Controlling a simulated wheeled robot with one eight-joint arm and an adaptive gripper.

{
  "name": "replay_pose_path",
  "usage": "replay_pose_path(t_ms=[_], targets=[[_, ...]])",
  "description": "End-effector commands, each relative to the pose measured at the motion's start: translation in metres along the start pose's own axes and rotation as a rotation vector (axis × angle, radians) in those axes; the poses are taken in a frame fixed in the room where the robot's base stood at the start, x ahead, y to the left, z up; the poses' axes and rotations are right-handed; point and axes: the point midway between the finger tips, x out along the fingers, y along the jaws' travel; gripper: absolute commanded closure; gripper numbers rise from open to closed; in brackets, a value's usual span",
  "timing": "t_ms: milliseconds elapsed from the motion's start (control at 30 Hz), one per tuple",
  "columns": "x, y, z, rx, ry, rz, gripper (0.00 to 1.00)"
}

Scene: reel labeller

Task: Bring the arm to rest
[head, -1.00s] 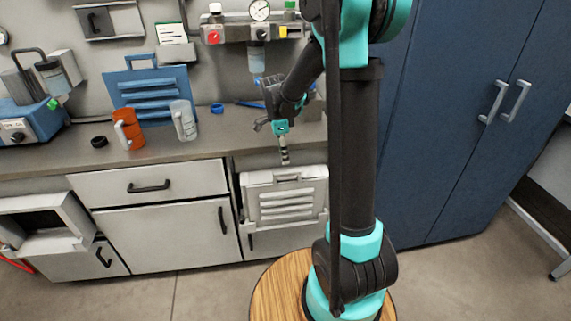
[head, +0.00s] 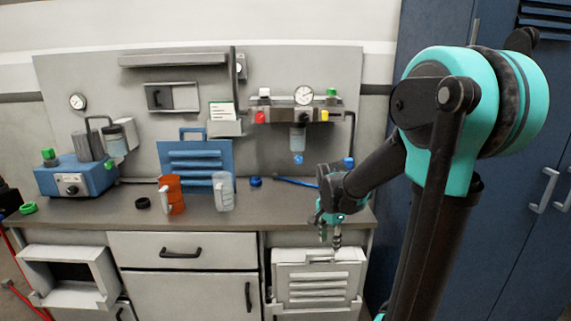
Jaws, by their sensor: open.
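My gripper (head: 330,236) hangs at the front right edge of the workbench (head: 265,216), pointing down. Its fingers are apart and nothing shows between them. Below it is a pale louvred panel (head: 316,283) in the bench front; I cannot tell whether the fingertips touch its top. My arm comes in from the right, bent at the elbow.
An orange jug (head: 173,195) and a clear jug (head: 223,192) stand on the bench by a blue louvred panel (head: 196,163). A blue pump unit (head: 75,178) is at left. A regulator assembly (head: 297,117) is on the back wall. Blue cabinets (head: 510,180) stand at right.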

Motion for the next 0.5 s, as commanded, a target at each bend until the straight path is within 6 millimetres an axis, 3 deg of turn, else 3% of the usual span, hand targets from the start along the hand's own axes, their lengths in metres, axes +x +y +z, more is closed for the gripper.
replay_pose_path(t_ms=[33,300,500], targets=[[0.001,0.02,0.004,-0.094,0.004,-0.025,0.58],[0.014,0.099,0.029,-0.647,0.085,-0.146,0.58],[0.027,0.137,0.045,-0.937,0.162,-0.189,0.58]])
